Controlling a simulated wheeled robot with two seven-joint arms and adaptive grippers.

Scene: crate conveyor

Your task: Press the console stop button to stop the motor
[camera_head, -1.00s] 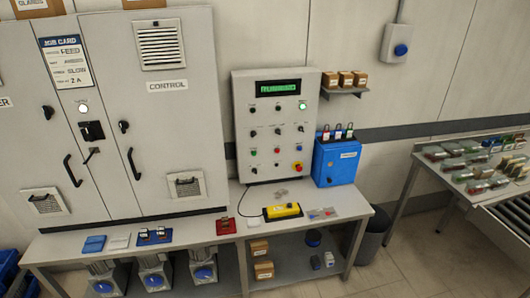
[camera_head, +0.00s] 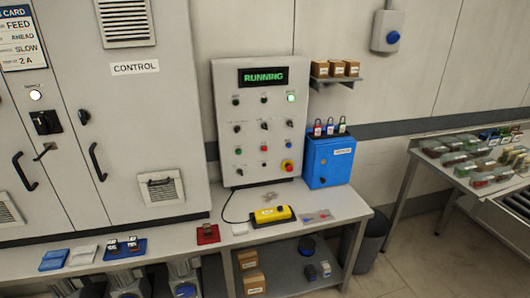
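The grey console (camera_head: 261,120) stands upright on the bench, and its green display (camera_head: 264,76) reads "RUNNING". A green lamp (camera_head: 291,97) glows at the upper right of its face. A small red button (camera_head: 264,149) sits at the middle of the lower face, with a small green button (camera_head: 238,151) to its left. A larger red mushroom button (camera_head: 287,166) on a yellow base is at the lower right. Which one is labelled stop is too small to read. Neither of my grippers is in view.
A blue box (camera_head: 329,161) with padlocks stands right of the console. A yellow-and-black device (camera_head: 272,216) lies on the bench (camera_head: 335,200) in front, with a red item (camera_head: 208,234) to its left. The grey control cabinet (camera_head: 140,110) fills the left.

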